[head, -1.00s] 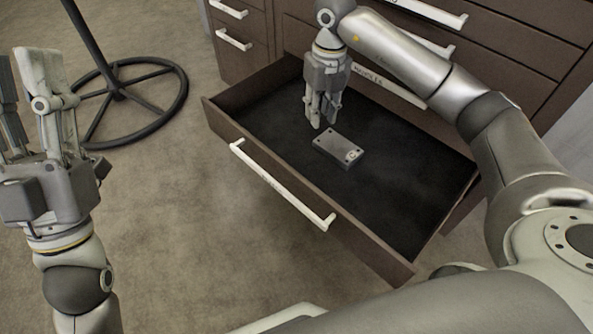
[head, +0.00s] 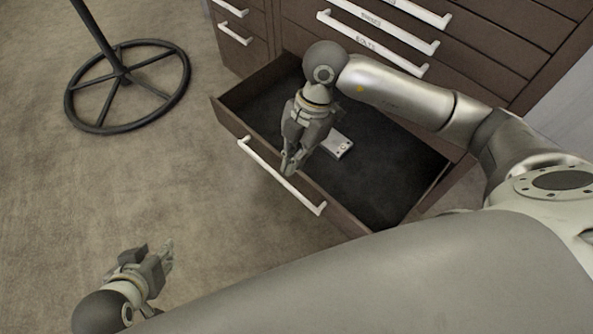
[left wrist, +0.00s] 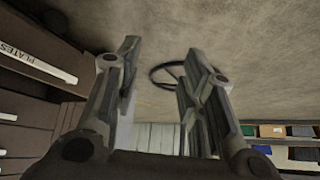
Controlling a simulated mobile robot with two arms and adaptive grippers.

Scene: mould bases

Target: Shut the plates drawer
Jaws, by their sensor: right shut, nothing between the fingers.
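The open drawer (head: 398,222) stands pulled out of a brown cabinet, with a white bar handle (head: 282,178) on its front. In the left wrist view a drawer front (left wrist: 24,45) bears the label PLATES. A small grey metal block (head: 341,147) lies inside the open drawer, partly hidden by my right gripper. My right gripper (head: 290,168) is shut and empty, pointing down at the drawer's front panel near the handle; I cannot tell if it touches. My left gripper (head: 168,260) is over the floor, left of the drawer. Its fingers (left wrist: 158,85) stand apart and empty.
Shut drawers with white handles (head: 372,45) are above the open one, others left of it. A round black stand base (head: 128,88) is on the floor at the back left. Floor before the drawer is clear. Shelves with bins (left wrist: 285,132) show in the left wrist view.

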